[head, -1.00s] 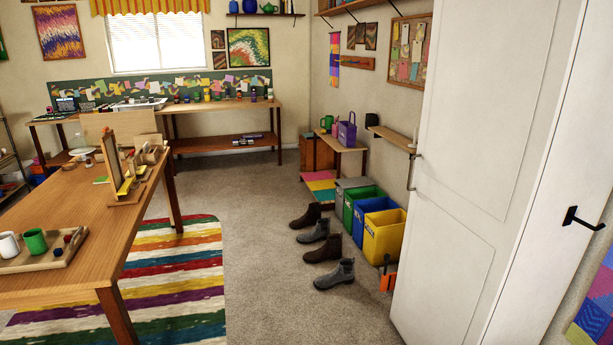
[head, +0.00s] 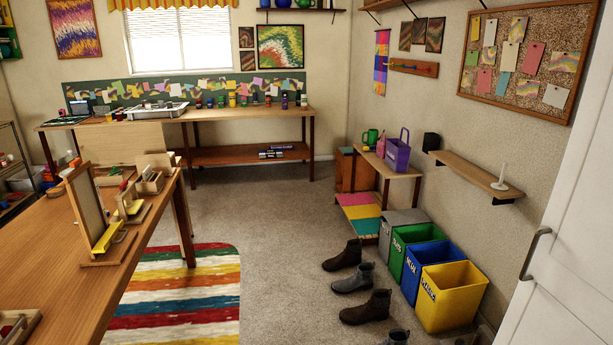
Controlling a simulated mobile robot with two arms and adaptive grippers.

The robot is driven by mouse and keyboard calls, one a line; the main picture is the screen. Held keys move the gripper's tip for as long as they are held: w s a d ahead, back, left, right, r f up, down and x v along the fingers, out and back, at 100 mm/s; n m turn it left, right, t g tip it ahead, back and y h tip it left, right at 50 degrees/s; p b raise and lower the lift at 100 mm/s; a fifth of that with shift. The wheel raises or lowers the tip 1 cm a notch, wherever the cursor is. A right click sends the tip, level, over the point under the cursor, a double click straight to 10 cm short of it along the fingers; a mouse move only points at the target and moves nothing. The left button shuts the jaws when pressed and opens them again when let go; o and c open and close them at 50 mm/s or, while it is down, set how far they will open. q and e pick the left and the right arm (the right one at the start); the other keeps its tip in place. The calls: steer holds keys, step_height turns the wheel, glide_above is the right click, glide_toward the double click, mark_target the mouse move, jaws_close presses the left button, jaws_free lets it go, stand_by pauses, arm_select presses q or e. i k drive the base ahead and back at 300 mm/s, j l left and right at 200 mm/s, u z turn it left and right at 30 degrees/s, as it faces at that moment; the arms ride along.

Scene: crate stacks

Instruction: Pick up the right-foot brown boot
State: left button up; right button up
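Several ankle boots stand in a row on the carpet left of the bins, toes toward the left. A brown boot (head: 343,256) is at the far end. A grey boot (head: 353,279) is beside it, then a second brown boot (head: 367,308). A second grey boot (head: 395,338) is nearest and cut off by the bottom edge. I cannot tell from this view which brown boot is the right-foot one. Neither of my grippers is in view.
Grey, green, blue and yellow bins (head: 455,302) line the right wall behind the boots. A white door (head: 572,270) stands at the right. A wooden table (head: 75,275) and striped rug (head: 190,290) lie left. The carpet (head: 275,240) between is clear.

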mark_target(351, 255)
steer(key=i, duration=1.75)
steer(key=z, duration=0.05)
